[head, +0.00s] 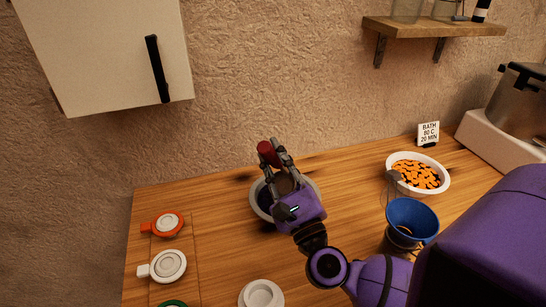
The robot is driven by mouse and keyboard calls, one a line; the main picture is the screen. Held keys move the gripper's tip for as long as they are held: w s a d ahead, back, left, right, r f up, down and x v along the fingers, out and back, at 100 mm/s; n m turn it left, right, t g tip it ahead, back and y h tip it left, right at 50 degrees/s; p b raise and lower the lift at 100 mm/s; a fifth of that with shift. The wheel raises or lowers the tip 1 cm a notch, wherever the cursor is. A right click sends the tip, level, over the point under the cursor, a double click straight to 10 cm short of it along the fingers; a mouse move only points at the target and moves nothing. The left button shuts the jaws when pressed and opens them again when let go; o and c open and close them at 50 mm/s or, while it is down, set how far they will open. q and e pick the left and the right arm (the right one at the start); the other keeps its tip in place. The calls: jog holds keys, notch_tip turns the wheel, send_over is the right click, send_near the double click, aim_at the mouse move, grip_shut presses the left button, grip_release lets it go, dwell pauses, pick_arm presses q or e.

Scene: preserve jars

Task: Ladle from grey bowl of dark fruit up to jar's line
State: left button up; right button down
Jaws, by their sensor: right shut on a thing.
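The grey bowl (254,205) stands on the wooden counter at the centre of the head view. A little of its dark content shows, but my right gripper and wrist cover most of it. My right gripper (275,158) is over the bowl, shut on a red handle (267,151), seemingly the ladle's. The ladle's scoop is hidden, so I cannot tell whether it holds fruit. A blue funnel (412,213) sits to the right, apparently on a glass jar (399,241) that my arm partly hides. The jar's line and fill level cannot be made out. My left gripper is not in view.
A white bowl of orange pieces (445,185) stands behind the funnel. Orange-rimmed (168,223) and white (168,266) lids lie at the left, with a white round piece (261,293) in front. A cabinet (110,50) hangs upper left. Bare counter lies left of the grey bowl.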

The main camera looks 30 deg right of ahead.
aim_at(274, 181)
jog(key=shift+f+b, duration=0.4)
jog(key=shift+f, duration=0.45)
notch_tip(274, 181, down, 4)
jog(key=b, duration=0.2)
jog(key=shift+f+b, duration=0.25)
jog(key=shift+b, duration=0.1)
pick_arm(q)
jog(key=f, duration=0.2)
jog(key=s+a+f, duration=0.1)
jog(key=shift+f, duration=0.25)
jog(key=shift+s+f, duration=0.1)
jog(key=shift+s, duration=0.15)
